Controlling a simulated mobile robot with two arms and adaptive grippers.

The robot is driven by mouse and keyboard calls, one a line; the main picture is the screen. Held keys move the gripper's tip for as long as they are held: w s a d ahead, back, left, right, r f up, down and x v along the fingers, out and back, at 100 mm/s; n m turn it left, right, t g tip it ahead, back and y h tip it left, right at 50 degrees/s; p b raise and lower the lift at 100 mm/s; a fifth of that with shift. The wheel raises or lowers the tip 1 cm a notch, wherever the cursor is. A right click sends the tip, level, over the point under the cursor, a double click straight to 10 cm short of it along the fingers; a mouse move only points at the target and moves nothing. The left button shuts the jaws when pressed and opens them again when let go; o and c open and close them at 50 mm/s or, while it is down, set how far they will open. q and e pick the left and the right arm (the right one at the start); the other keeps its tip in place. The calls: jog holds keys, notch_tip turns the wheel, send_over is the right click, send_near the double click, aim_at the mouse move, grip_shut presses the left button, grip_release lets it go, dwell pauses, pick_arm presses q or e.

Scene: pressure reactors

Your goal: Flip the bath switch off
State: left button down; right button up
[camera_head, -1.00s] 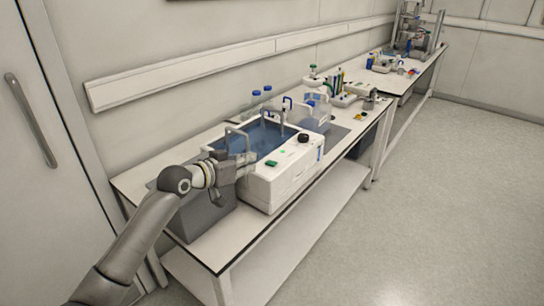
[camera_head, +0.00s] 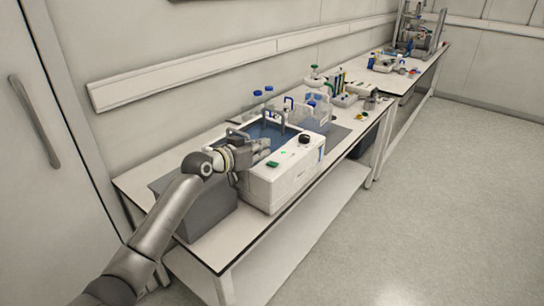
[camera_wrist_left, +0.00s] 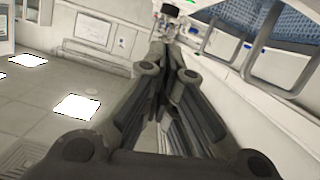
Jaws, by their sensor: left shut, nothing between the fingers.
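The bath (camera_head: 285,180) is a white box with blue water (camera_head: 262,130) in its open basin. A small green switch-like piece (camera_head: 272,164) sits on its top near the front, and a black knob (camera_head: 303,139) stands farther right. I cannot tell the green piece's on or off position. My left gripper (camera_head: 268,147) is shut and empty, pointing right over the bath's top, just behind the green piece and left of the knob. I see no clear contact. In the left wrist view the dark fingers (camera_wrist_left: 168,50) converge. My right gripper is not in view.
A grey block-like unit (camera_head: 205,212) stands left of the bath. Blue-capped bottles (camera_head: 257,95) stand behind the bath, and a clear container (camera_head: 315,112) is beyond it. The bench (camera_head: 250,238) has a narrow free strip in front. The floor (camera_head: 430,210) at right is clear.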

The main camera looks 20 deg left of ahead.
aim_at(273, 170)
pick_arm(q)
jog(key=x, duration=0.3)
jog(key=shift+w+d, duration=0.15)
jog(key=shift+w, duration=0.25)
jog(key=f, duration=0.3)
jog(key=shift+d+f+p, duration=0.2)
jog(key=shift+d+p, duration=0.05)
jog(key=shift+p, duration=0.15)
jog(key=shift+f, duration=0.4)
jog(key=shift+s+d+f+m+b, duration=0.15)
jog(key=shift+d+f+m+b, duration=0.1)
jog(key=shift+f+m+b, duration=0.25)
jog(key=r+p, duration=0.3)
jog(key=r, duration=0.1)
jog(key=shift+d+p, duration=0.25)
jog(key=shift+p, duration=0.05)
jog(key=shift+s+r, duration=0.2)
jog(key=shift+r, duration=0.1)
jog(key=b+v, duration=0.1)
jog(key=v, duration=0.8)
jog(key=shift+s+f, duration=0.15)
jog(key=shift+s, duration=0.3)
jog(key=shift+d, duration=0.15)
